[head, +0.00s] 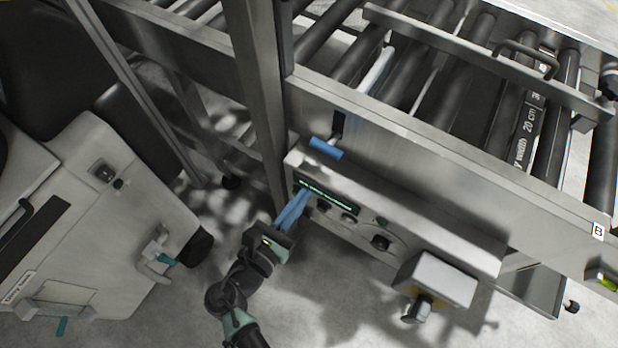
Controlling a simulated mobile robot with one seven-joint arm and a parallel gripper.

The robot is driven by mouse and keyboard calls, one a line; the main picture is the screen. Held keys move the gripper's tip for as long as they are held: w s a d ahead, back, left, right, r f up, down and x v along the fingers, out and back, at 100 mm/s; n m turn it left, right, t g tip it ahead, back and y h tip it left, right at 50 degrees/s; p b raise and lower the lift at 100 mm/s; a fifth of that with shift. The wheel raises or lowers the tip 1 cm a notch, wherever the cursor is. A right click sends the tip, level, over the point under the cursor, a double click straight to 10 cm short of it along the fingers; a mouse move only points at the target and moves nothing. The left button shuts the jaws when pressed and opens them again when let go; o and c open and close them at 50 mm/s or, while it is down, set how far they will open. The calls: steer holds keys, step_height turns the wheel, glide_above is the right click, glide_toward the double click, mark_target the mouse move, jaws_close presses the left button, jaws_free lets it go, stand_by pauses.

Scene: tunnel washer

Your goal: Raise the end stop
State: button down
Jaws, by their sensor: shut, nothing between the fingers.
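A roller conveyor (440,138) with a steel side rail crosses the upper right. A pale bar (377,70) lies among its rollers and looks like the end stop; I cannot tell its height against the rollers. A blue handle (325,148) sticks out from a dark slot in the side rail, near that bar. My gripper (301,192) has blue fingers, shut and empty. Its tips are below and left of the handle, apart from it, at the left end of the control panel. Whether they touch the panel is unclear.
The control panel (400,205) has a green-lit display and several knobs. A grey box (440,278) juts from its right part. A steel post (258,90) stands left of the handle. A white machine (90,220) stands at left, with floor between.

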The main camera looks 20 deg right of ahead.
mark_target(322, 175)
steer(key=x, duration=0.8)
steer(key=shift+w+d, duration=0.25)
steer(key=shift+d, duration=0.05)
step_height(322, 175, up, 3)
steer(key=shift+f+p, duration=0.25)
steer(key=shift+p, duration=0.35)
steer(key=shift+s+a+r, duration=0.1)
steer(key=shift+a+r, duration=0.1)
steer(key=shift+r, duration=0.5)
step_height(322, 175, up, 6)
steer(key=p, duration=0.7)
steer(key=shift+r, duration=0.2)
steer(key=shift+f, duration=0.15)
